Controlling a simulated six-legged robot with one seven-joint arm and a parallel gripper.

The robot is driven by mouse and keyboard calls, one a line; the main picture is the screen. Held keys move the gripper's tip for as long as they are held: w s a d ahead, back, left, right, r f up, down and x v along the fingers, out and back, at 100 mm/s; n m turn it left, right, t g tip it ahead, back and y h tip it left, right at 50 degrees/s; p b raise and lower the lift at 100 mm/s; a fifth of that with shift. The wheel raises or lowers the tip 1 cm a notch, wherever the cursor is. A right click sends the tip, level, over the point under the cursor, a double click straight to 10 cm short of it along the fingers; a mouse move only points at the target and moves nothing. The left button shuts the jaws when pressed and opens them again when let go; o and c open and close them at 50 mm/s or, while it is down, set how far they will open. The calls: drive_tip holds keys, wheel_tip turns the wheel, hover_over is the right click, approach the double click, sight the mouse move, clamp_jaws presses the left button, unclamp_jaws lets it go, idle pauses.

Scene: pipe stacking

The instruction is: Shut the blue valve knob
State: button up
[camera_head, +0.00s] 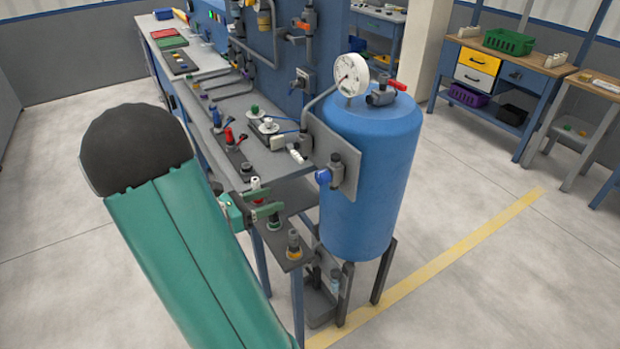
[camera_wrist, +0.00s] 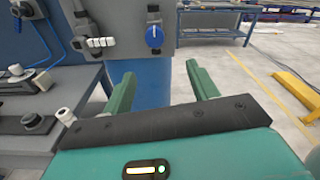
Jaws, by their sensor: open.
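The blue valve knob (camera_wrist: 154,37) sits on a grey plate (camera_wrist: 138,15) fixed to the front of the blue tank, and a light pointer line shows on it, roughly upright in the wrist view. In the head view the knob (camera_head: 324,176) is at the tank's left side, low on the plate. My gripper (camera_wrist: 160,80) is open, its two green fingers apart and empty. The knob appears beyond the fingertips, above and between them in the wrist view, and nothing touches it. In the head view my green arm covers the lower left, and the gripper (camera_head: 262,202) shows partly beside the bench end.
The blue tank (camera_head: 370,170) carries a gauge (camera_head: 351,74) and a red-handled valve (camera_head: 388,90) on top. A workbench (camera_head: 220,110) with several fittings runs along the left. Open floor (camera_head: 470,230) lies to the right, with a yellow line.

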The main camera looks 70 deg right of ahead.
sight(318, 179)
drive_tip(key=shift+n+h, duration=0.4)
drive_tip(key=shift+n, duration=0.1)
drive_tip(key=x, duration=1.5)
drive_tip(key=shift+w+d+f, duration=0.2)
drive_tip(key=c, duration=1)
